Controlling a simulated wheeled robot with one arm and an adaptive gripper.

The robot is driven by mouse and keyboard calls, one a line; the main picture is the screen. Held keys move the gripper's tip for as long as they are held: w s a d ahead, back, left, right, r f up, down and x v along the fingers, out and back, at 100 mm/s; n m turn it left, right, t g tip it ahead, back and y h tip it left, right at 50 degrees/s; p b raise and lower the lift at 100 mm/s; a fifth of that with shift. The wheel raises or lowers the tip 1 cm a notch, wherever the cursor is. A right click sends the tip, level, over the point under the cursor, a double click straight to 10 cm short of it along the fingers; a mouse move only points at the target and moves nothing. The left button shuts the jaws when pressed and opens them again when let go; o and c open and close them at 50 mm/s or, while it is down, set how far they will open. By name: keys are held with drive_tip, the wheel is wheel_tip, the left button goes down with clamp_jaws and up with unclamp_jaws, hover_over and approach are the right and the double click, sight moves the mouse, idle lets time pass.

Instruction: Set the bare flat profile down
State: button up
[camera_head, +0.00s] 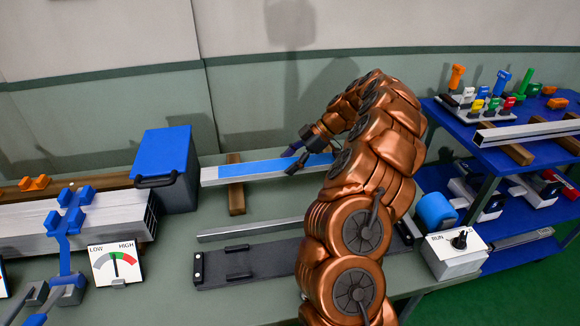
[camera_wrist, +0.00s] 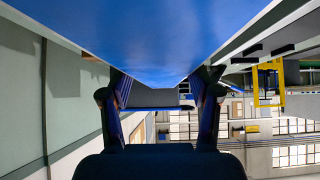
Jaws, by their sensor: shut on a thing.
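A flat light-grey profile (camera_head: 209,174) with a blue layer over most of its top face lies level above a wooden block (camera_head: 236,199) at the back of the bench. I cannot tell whether it touches the block. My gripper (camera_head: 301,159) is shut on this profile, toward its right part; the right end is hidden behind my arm. In the wrist view the profile's blue face (camera_wrist: 160,40) fills the top, with my gripper's fingers (camera_wrist: 160,100) on either side of it. A second, slim bare grey bar (camera_head: 250,230) lies apart on the bench.
A blue-topped dark box (camera_head: 165,172) stands just left of the profile. A dark plate fixture (camera_head: 235,265) lies in front, a LOW/HIGH gauge (camera_head: 116,264) at left, a RUN switch box (camera_head: 453,252) at right. A blue cart (camera_head: 450,125) holds tools and another profile.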

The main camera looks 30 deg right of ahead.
drive_tip(key=shift+w+d, duration=0.15)
drive_tip(key=shift+w, duration=0.25)
wheel_tip(320, 180, down, 3)
drive_tip(key=shift+f+p, duration=0.2)
drive_tip(key=shift+p, duration=0.65)
drive_tip(key=shift+f+b, duration=0.6)
drive_tip(key=shift+b, duration=0.65)
drive_tip(key=o, duration=1.6)
drive_tip(key=shift+c, duration=0.2)
drive_tip(key=shift+r, duration=0.15)
